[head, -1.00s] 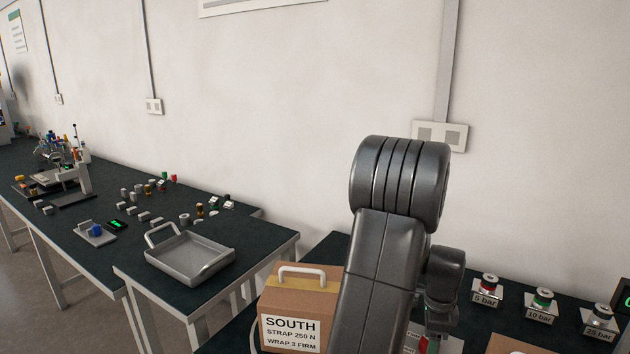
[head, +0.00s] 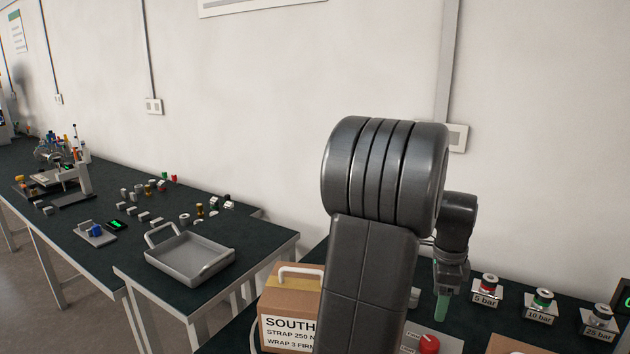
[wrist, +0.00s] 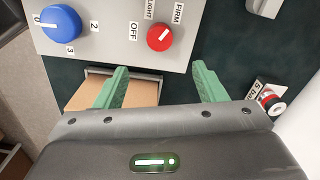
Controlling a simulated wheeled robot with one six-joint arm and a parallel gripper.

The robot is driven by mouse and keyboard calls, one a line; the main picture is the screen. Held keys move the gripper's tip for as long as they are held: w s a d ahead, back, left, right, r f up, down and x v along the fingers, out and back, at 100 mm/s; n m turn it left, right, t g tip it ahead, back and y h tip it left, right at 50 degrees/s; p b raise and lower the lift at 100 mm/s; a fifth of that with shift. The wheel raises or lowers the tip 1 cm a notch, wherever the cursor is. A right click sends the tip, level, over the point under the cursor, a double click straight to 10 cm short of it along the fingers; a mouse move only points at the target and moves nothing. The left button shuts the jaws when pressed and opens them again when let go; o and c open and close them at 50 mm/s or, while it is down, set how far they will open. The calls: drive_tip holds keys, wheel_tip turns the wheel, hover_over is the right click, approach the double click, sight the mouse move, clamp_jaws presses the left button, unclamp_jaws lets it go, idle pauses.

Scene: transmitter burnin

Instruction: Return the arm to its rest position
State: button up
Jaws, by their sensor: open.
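My gripper (wrist: 160,88) shows in the wrist view with its two green fingers spread apart and nothing between them. In the head view its green fingertip (head: 441,306) hangs beside my arm, above the dark bench on the right. In the wrist view, a grey control panel (wrist: 110,45) lies beyond the fingers. It carries a blue knob (wrist: 61,24) with numbers around it and a red knob (wrist: 159,37) with OFF, LIGHT and FIRM labels. The red knob (head: 428,344) also shows low in the head view, below the gripper and apart from it.
A cardboard box (head: 273,310) labelled SOUTH stands left of my arm, partly hidden by it. Transmitters marked 5 bar (head: 487,285), 10 bar (head: 542,300) and 25 bar (head: 600,316) stand to the right. A grey tray (head: 187,262) sits on the left bench. The wall is behind.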

sight(430, 342)
wheel_tip(430, 342, down, 13)
drive_tip(key=shift+r, duration=0.1)
drive_tip(key=shift+r+n, duration=0.15)
drive_tip(key=shift+n, duration=0.25)
drive_tip(key=n, duration=0.4)
drive_tip(key=n+p, duration=0.1)
drive_tip(key=n, duration=0.5)
drive_tip(key=n+p, duration=0.1)
drive_tip(key=n, duration=0.4)
drive_tip(key=shift+n, duration=0.4)
drive_tip(key=n+p, duration=0.1)
drive_tip(key=n, duration=0.4)
drive_tip(key=shift+r, duration=0.1)
